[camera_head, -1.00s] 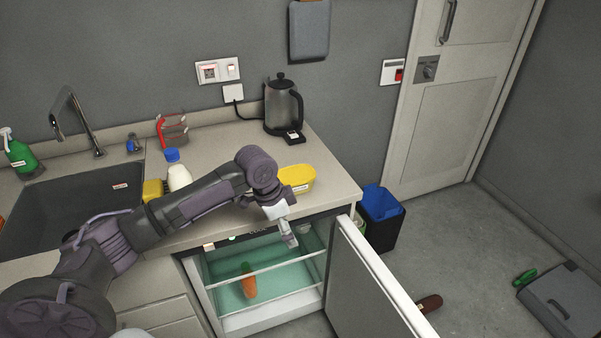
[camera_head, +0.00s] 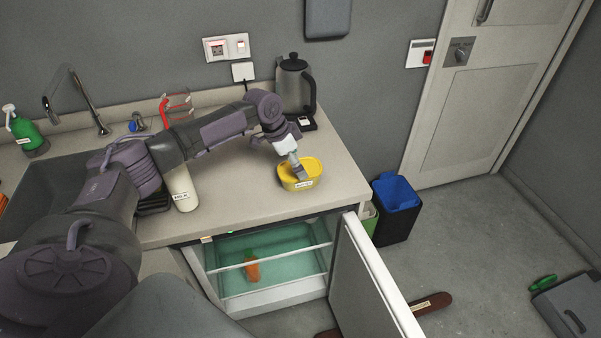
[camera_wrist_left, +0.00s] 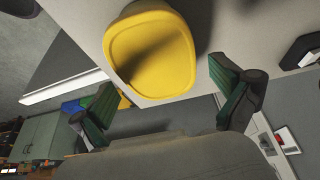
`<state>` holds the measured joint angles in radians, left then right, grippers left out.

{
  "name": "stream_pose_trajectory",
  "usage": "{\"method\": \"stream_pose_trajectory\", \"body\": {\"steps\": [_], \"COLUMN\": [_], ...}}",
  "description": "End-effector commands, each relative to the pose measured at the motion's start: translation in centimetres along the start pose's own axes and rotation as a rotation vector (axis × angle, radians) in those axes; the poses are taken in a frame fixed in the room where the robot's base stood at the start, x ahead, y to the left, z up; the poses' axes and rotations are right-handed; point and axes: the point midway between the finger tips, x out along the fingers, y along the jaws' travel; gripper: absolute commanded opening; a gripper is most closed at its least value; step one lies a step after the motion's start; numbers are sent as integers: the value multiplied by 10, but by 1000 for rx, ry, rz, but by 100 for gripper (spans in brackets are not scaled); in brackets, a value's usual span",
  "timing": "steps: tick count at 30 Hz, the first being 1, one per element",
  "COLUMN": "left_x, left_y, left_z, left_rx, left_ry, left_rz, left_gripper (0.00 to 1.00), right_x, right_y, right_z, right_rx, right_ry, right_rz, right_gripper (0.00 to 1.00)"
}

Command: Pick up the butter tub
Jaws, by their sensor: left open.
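The yellow butter tub (camera_head: 301,175) stands on the counter near its right front edge, with a label on its front. In the left wrist view the tub (camera_wrist_left: 150,55) shows its flat yellow top at the upper middle. My left gripper (camera_head: 297,172) is over the tub in the head view and partly covers it. In the left wrist view its two green-padded fingers (camera_wrist_left: 168,105) are spread wide apart with nothing between them. The tub lies beyond the fingertips there. My right gripper is not in view.
A kettle (camera_head: 293,90) stands behind the tub, and a milk bottle (camera_head: 183,190) stands to the left under my arm. The fridge door (camera_head: 366,285) is open below the counter (camera_head: 250,205), with a carrot (camera_head: 252,268) inside. Bins (camera_head: 396,205) stand right of the counter.

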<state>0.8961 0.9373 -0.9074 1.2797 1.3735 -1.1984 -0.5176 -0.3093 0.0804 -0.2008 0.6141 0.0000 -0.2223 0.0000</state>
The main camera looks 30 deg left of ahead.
Motion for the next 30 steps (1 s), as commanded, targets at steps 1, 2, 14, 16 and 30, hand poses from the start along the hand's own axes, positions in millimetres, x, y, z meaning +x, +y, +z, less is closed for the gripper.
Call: {"method": "stream_pose_trajectory", "body": {"steps": [1,2,14,16,30], "left_x": [3,7,50,51,50], "left_y": [1,1,0,0,0], "left_z": [0,-1,1,1,1], "left_rx": [-1,-1,-1,0,0], "left_ry": [-2,-2,-1,-1,0], "left_rz": [2,2,0,0,0], "left_gripper": [100,100,100,100,39], "right_x": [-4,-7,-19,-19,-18], "right_y": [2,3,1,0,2], "right_z": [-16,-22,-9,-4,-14], "right_rx": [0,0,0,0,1], "right_ry": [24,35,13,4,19], "right_rz": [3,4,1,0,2], "right_gripper": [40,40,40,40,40]}}
